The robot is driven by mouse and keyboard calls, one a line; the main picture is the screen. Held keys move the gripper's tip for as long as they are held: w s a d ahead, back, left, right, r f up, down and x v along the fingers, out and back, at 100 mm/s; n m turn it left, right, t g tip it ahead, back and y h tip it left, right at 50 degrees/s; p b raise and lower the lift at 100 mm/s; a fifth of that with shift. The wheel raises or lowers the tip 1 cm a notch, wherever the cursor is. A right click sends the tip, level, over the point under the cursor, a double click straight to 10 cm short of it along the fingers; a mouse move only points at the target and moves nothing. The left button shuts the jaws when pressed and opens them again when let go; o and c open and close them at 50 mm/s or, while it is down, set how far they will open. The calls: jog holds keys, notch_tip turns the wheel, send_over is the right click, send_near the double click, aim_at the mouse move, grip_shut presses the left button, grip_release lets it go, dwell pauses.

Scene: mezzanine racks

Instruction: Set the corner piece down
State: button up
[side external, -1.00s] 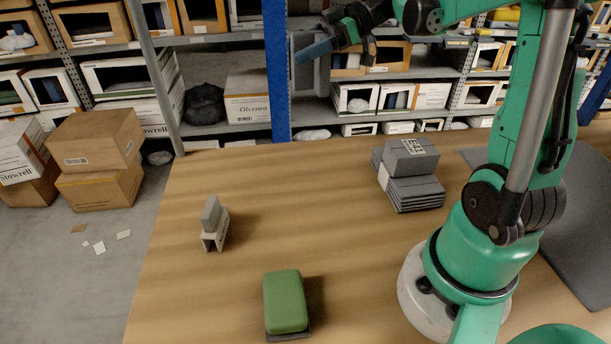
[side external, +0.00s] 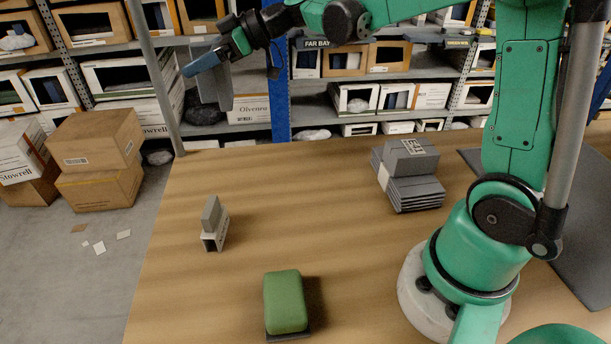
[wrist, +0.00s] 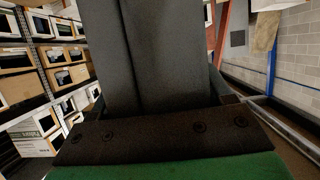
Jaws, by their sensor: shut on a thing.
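The grey corner piece (side external: 217,88) is held up in the air above the far left part of the table in the side view. It looks like a folded, angled plate. My gripper (side external: 208,62), with blue fingers, is shut on it. In the wrist view the corner piece (wrist: 160,60) fills the middle as a dark grey face with an upright fold line, and the fingertips cannot be made out there. The wooden table (side external: 330,210) lies well below the piece, with clear space between them.
A strapped stack of grey pieces (side external: 415,192) stands at the back right. A small grey block in a pale stand (side external: 212,230) is at left, and a green block (side external: 285,300) is at front. A dark mat (side external: 580,225) lies at right. The table's middle is clear.

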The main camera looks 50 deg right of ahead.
notch_tip(320, 180, down, 16)
jog(key=shift+f, duration=0.25)
jog(key=shift+f, duration=0.1)
jog(key=o, duration=1.2)
jog(key=shift+c, duration=0.2)
jog(key=shift+s+d+r, duration=0.15)
jog(key=shift+d+r, duration=0.05)
jog(key=v, duration=1.1)
jog(key=s+a+r+m+g+h, duration=0.1)
jog(key=s+a+r+m+h, duration=0.1)
jog(key=s+a+m+h, duration=0.1)
jog(key=s+a+r+m+g+h, duration=0.1)
jog(key=s+a+m+h, duration=0.2)
jog(key=s+m+h, duration=0.3)
jog(key=shift+s+r+h, duration=0.3)
jog(key=shift+s+r, duration=0.1)
jog(key=shift+s, duration=0.45)
